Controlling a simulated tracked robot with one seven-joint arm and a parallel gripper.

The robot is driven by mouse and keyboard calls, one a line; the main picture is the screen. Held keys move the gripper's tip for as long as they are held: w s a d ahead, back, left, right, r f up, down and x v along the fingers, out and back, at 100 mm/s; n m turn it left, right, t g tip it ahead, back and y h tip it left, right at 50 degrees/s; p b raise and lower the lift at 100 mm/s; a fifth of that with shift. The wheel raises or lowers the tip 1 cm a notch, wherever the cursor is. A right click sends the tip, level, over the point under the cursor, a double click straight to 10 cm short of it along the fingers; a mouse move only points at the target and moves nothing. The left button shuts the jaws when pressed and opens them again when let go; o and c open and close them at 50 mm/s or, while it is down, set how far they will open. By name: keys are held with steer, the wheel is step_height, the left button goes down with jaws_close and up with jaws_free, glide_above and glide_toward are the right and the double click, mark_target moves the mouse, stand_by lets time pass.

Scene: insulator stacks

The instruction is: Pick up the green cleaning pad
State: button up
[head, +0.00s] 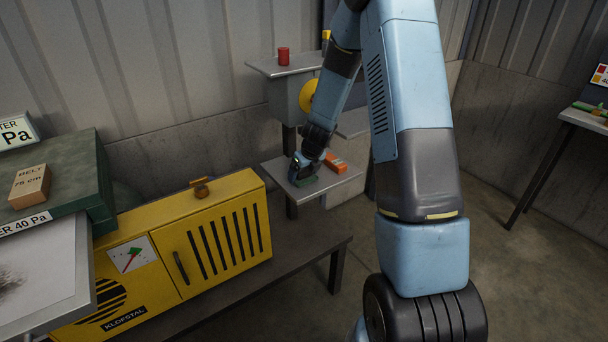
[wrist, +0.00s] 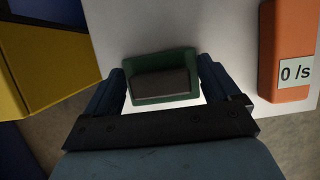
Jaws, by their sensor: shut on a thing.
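The green cleaning pad (wrist: 165,59) has a dark grey block on its upper face. In the wrist view it sits between the two fingers of my gripper (wrist: 162,78), which is shut on its sides. In the head view the pad (head: 305,183) shows as a small green patch under my gripper (head: 302,171), at the front left of a small light shelf (head: 333,189). I cannot tell whether the pad touches the shelf or is slightly above it.
An orange device (head: 336,163) marked "0 /s" in the wrist view (wrist: 287,50) lies on the shelf to the right of the pad. A yellow cabinet (head: 170,250) stands at the left, near the shelf. A red cylinder (head: 284,56) stands on the upper shelf.

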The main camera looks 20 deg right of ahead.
steer(key=shift+r, duration=0.25)
steer(key=s+d, duration=0.2)
steer(key=s, duration=0.6)
steer(key=s+d, duration=0.3)
steer(key=s, duration=0.6)
steer(key=shift+d, duration=0.25)
steer(key=shift+s, duration=0.1)
